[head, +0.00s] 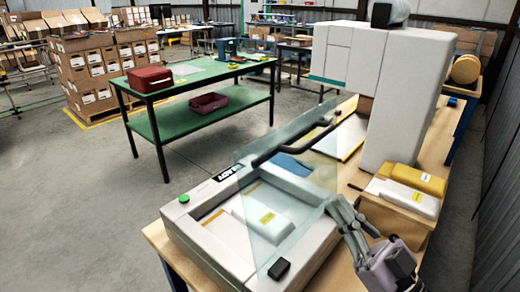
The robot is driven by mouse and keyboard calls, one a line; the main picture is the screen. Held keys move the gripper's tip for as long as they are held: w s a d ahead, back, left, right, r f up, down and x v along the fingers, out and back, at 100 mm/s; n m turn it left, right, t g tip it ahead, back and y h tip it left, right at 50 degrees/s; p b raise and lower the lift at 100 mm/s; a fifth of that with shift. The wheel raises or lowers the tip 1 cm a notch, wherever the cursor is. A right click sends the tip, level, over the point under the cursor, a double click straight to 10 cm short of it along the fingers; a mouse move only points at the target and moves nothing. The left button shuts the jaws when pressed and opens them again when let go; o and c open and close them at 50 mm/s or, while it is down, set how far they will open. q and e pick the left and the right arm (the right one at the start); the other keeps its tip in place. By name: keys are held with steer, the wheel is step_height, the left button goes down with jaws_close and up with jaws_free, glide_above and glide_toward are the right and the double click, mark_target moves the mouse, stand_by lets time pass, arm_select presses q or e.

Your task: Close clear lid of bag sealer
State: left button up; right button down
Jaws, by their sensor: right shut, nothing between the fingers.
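The bag sealer (180,222) is a light grey machine with a green button and a black label, standing on a wooden table. Its clear lid (268,170) is raised and tilted, with a dark handle bar (292,143) along its upper part. My left gripper is not in view.
A tall white machine (377,95) stands behind the sealer. Yellow (418,180) and white (405,198) packets lie on a carton at the right, close to my right gripper. A green table (200,75) stands farther back, with open floor at left.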

steer(key=s+a+r+g+y, duration=0.2)
steer(key=s+a+r+y, duration=0.1)
steer(key=s+a+r, duration=0.15)
arm_select(q)
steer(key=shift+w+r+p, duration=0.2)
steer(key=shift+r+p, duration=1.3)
steer(key=shift+p, duration=0.05)
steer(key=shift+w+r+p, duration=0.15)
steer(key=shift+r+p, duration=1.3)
steer(key=shift+p, duration=0.05)
arm_select(e)
steer(key=w+a+r, duration=0.4)
steer(key=w+a, duration=0.4)
steer(key=shift+w+r, duration=0.15)
steer(key=shift+w, duration=0.05)
